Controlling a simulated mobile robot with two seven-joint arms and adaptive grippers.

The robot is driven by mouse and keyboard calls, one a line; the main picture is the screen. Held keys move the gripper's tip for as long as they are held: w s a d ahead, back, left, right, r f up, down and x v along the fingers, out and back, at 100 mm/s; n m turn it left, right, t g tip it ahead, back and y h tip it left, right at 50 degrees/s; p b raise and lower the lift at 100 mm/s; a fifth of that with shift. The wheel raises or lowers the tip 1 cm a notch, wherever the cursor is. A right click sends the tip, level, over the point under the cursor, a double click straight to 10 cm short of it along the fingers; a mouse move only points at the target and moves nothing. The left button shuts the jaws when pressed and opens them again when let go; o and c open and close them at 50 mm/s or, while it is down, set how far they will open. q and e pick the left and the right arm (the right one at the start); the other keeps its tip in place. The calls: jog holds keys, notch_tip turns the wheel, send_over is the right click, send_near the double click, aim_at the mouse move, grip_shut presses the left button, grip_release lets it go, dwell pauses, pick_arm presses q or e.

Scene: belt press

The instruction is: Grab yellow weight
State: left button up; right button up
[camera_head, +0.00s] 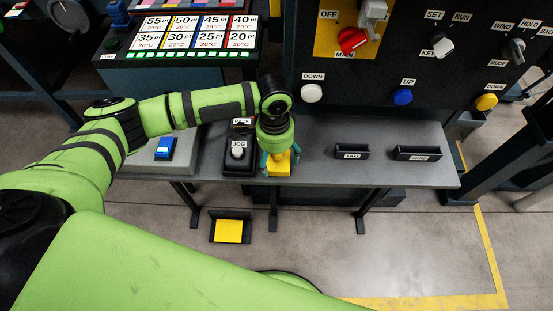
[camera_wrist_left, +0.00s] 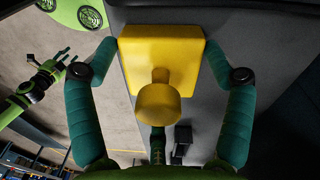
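The yellow weight (camera_wrist_left: 160,58), a square block with a round knob on top, sits at the front edge of the grey shelf. In the head view it shows partly (camera_head: 279,166) under my left gripper (camera_head: 279,157). In the left wrist view my left gripper (camera_wrist_left: 162,62) is open, with its teal fingers on both sides of the block. The fingertips are close to its sides; whether they touch I cannot tell. My right gripper (camera_wrist_left: 62,62) shows small at the left of the wrist view, away from the weight, too small to judge.
A black JOG holder (camera_head: 238,152) stands just left of the weight. TAG (camera_head: 352,152) and another labelled holder (camera_head: 418,153) are on the shelf's right. A black tray with a yellow pad (camera_head: 229,232) is below. The control panel (camera_head: 440,75) rises behind.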

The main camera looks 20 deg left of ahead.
pick_arm(q)
jog(key=shift+c, duration=1.4)
jog(key=shift+w+r, duration=0.1)
notch_tip(320, 180, up, 9)
jog(key=shift+r+b, duration=0.1)
jog(key=shift+b, duration=0.6)
jog(key=shift+r, duration=0.4)
pick_arm(e)
jog(key=shift+s+f, duration=0.45)
jog(key=shift+f, duration=0.3)
